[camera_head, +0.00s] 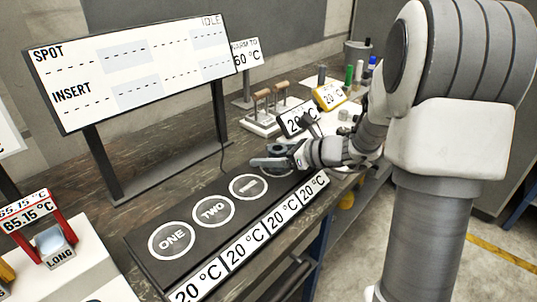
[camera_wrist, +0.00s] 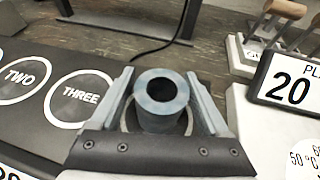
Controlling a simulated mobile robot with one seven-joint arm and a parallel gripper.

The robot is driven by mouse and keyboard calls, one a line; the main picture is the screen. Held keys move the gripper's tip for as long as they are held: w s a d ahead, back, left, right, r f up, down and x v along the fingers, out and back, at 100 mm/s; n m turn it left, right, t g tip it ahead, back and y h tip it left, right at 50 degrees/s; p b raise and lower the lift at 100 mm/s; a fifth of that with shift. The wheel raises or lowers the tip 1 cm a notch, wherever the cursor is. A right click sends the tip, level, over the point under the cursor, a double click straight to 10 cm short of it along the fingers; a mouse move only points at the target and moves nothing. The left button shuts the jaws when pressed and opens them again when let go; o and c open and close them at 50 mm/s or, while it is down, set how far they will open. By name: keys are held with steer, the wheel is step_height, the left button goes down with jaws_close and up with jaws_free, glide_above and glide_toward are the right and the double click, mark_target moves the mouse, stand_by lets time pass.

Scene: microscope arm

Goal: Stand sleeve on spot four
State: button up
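The sleeve, a blue-grey hollow cylinder (camera_wrist: 160,98), stands upright on the dark board in the wrist view. A white ring shows around its foot, next to the spot marked THREE (camera_wrist: 82,97), so it appears to stand on the fourth spot; its label is hidden. My gripper (camera_wrist: 161,76) is low over the board with one finger on each side of the sleeve. The fingers are open, with slivers of board and ring between them and the sleeve. In the head view my gripper (camera_head: 275,160) hides most of the sleeve.
The spot board (camera_head: 205,244) also carries ONE and TWO, both bare. A display (camera_head: 135,72) reading IDLE stands behind it. A 20 °C sign (camera_wrist: 291,84) and a wooden-handled rack (camera_head: 268,112) stand close on the right.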

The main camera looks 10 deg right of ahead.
steer(key=shift+r, duration=0.1)
steer(key=shift+r, duration=0.25)
steer(key=p+v, duration=0.2)
steer(key=v, duration=1)
steer(key=shift+f, duration=0.15)
